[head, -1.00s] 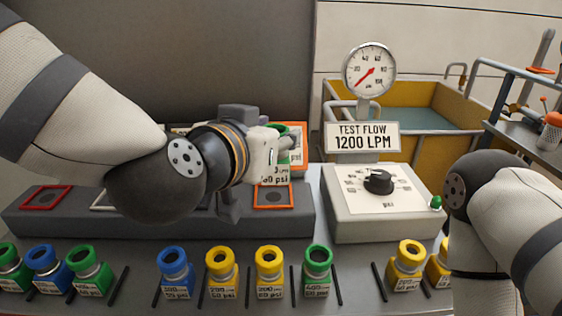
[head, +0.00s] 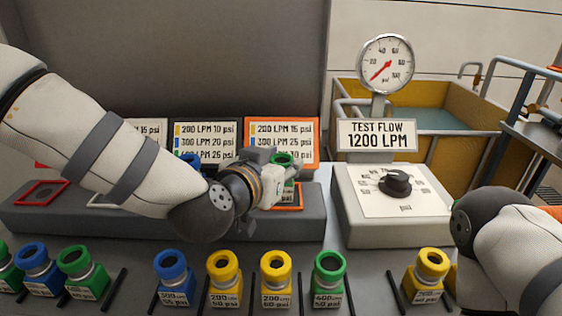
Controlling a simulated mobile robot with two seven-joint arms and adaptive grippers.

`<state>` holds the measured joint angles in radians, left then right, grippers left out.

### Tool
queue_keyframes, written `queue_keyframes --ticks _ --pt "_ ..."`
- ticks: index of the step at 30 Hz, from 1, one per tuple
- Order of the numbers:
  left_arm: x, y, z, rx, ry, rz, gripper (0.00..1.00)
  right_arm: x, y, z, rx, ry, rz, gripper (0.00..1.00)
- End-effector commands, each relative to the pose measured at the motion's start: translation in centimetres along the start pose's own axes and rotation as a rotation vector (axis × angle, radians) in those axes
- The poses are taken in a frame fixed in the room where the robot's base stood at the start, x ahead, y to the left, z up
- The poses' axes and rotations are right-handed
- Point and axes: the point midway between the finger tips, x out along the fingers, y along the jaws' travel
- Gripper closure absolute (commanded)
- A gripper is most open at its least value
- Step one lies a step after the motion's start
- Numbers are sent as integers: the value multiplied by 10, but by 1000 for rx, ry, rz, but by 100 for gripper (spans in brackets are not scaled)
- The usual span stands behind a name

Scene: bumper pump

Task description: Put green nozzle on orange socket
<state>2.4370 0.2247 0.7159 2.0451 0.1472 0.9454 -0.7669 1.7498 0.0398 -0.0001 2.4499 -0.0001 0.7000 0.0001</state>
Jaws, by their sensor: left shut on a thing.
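My left gripper (head: 272,184) is shut on a green-topped nozzle (head: 284,160) with a white label, held upright. The nozzle is at the orange socket (head: 299,197), an orange-framed square on the dark bench in front of the orange-edged sign (head: 283,146). The gripper and nozzle cover much of the socket, so I cannot tell whether the nozzle's base touches it. My right arm shows at the right edge, but its gripper is out of view.
A blue nozzle (head: 188,160) shows behind my left arm. A red-framed socket (head: 41,193) is at left. The dial box (head: 392,205) with gauge (head: 386,65) stands right.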

Motion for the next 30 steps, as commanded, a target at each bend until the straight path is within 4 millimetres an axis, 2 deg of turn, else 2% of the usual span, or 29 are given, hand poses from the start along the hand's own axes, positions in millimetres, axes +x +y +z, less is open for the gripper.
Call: queue_keyframes --ticks 1,3,4,14,17,27,30 --pt "0 0 1 0 0 0 62 0 0 0 0 0 0 42" --pt "0 0 1 0 0 0 47 0 0 0 0 0 0 42" --pt "0 0 1 0 0 0 45 0 0 0 0 0 0 42" --pt "-1 0 -3 -1 2 0 45 0 0 0 0 1 0 42" --pt "-15 0 -6 3 4 0 45 -6 0 -3 0 16 -1 42" --pt "-101 0 -9 4 9 -1 45 -32 -1 -20 -1 99 -4 42" --pt "-115 0 -7 3 6 -1 45 -35 -1 -22 -1 111 -4 42"
